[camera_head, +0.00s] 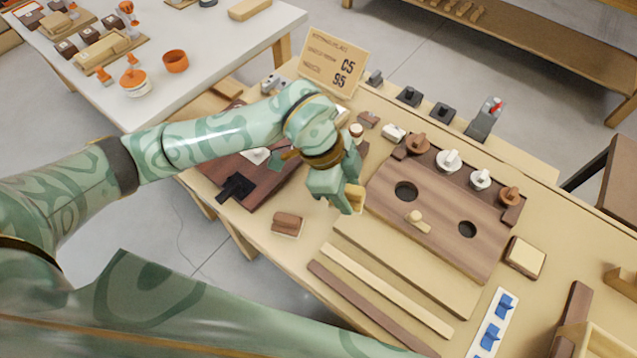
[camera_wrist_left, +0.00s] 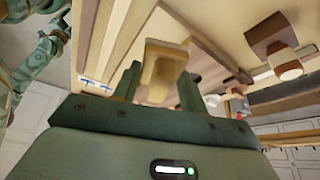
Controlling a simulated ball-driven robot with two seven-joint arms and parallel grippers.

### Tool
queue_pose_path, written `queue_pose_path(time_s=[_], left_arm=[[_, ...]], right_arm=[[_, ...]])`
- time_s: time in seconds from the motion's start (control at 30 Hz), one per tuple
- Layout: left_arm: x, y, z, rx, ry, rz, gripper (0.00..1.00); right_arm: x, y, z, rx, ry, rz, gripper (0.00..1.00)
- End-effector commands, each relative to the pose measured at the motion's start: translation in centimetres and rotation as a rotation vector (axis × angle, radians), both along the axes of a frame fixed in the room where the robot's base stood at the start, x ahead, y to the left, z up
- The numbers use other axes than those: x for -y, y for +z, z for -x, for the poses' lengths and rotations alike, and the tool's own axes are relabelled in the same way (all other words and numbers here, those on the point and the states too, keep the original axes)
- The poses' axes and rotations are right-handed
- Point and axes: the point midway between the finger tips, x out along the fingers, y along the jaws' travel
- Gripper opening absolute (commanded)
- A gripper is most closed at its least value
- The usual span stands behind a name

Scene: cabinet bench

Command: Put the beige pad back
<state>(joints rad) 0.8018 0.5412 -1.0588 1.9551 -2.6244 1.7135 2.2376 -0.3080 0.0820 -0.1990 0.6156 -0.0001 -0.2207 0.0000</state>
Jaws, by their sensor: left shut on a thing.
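My left gripper (camera_head: 345,202) is shut on a beige pad (camera_head: 356,196), holding it at the left end of the dark wooden board (camera_head: 440,215). In the left wrist view the beige pad (camera_wrist_left: 165,62) sits between the two green fingers. The fingers partly cover the pad in the head view, and I cannot tell whether it touches the bench. My right gripper is not in view.
A brown pad (camera_head: 287,224) lies left of the board and a beige-topped block (camera_head: 525,257) right of it. Several knobs, including a white one (camera_head: 449,160), line the board's far edge. Wooden strips (camera_head: 385,290) lie in front. A sign (camera_head: 332,62) stands behind.

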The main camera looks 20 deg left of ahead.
Motion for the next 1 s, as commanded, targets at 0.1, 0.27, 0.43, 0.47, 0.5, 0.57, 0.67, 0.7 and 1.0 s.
queue_pose_path(time_s=[0.1,0.27,0.43,0.47,0.5,0.57,0.67,0.7,1.0], left_arm=[[-2.9,-2.3,-2.5,-0.005,0.008,-0.003,0.25],[-5.4,-5.4,-4.6,-0.006,0.005,-0.001,0.25],[-6.7,-7.2,-5.8,-0.002,0.004,0.000,0.25],[-6.8,-7.3,-5.9,0.000,0.003,0.001,0.25],[-6.9,-7.4,-6.0,-0.001,0.004,0.001,0.25],[-7.1,-7.7,-6.2,-0.001,0.005,0.000,0.25],[-7.6,-9.0,-6.5,-0.004,0.004,0.001,0.25],[-7.5,-9.9,-6.5,-0.004,0.003,0.001,0.25],[-7.5,-11.3,-6.5,0.000,0.003,0.000,0.25]], right_arm=[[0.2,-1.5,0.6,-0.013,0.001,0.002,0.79],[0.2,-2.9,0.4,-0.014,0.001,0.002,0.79],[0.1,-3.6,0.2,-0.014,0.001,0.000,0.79],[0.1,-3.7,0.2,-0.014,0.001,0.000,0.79],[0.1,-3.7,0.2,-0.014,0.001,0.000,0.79],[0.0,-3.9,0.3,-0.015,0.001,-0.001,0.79],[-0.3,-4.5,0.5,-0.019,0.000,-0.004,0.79],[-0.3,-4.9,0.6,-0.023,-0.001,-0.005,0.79],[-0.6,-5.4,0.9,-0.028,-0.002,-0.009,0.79]])
